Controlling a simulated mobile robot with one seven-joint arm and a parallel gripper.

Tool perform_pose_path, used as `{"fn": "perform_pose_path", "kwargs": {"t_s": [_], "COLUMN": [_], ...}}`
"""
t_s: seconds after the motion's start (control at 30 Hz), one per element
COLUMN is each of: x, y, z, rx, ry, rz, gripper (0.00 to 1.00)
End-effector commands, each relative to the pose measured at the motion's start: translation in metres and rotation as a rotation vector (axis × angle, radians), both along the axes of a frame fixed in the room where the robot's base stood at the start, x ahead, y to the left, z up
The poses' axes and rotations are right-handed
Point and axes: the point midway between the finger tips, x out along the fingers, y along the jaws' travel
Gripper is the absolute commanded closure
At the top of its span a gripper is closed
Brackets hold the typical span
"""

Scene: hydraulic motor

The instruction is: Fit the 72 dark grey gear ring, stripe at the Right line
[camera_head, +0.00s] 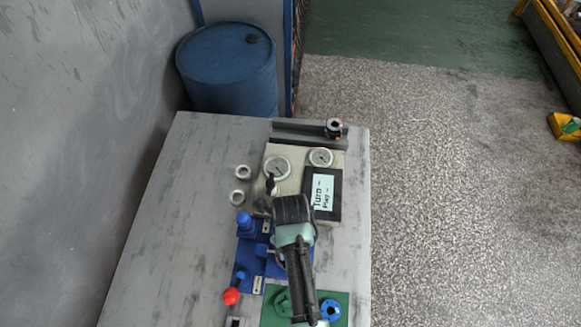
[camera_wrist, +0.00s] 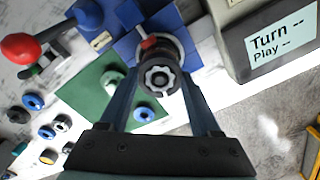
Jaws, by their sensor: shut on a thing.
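My gripper (camera_wrist: 160,70) is shut on a dark grey gear ring (camera_wrist: 160,78), which sits between the fingertips in the wrist view. Its toothed, pale-edged end faces the wrist camera. A red mark (camera_wrist: 148,42) shows just beyond it; I cannot tell whether it is the ring's stripe. Behind the ring is a round metal part (camera_wrist: 176,52) on the blue fixture (camera_wrist: 128,44). I cannot tell whether the ring touches it. In the head view my arm covers the ring and part of the blue fixture (camera_head: 243,263). The Right line cannot be made out.
A display (camera_head: 323,194) reading "Turn -- Play --" stands by two gauges (camera_head: 277,167). A red-knobbed lever (camera_head: 231,296) and blue post (camera_head: 244,221) rise left of my gripper. A green mat (camera_wrist: 70,92) holds a blue ring (camera_wrist: 147,113). Several loose rings (camera_wrist: 33,102) lie left.

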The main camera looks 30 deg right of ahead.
Motion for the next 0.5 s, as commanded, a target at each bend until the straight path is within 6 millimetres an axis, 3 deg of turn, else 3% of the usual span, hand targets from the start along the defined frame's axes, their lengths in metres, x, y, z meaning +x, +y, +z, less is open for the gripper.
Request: {"fn": "perform_pose_path", "kwargs": {"t_s": [0.4, 0.43, 0.5], "x": [0.0008, 0.0008, 0.0007], "y": [-0.0002, -0.0003, -0.0002], "z": [-0.0016, -0.0016, -0.0016], "rx": [0.0, 0.0, 0.0], "ry": [-0.002, -0.002, -0.002], "rz": [0.0, 0.0, 0.0], "gripper": [1.0, 0.34, 0.21]}}
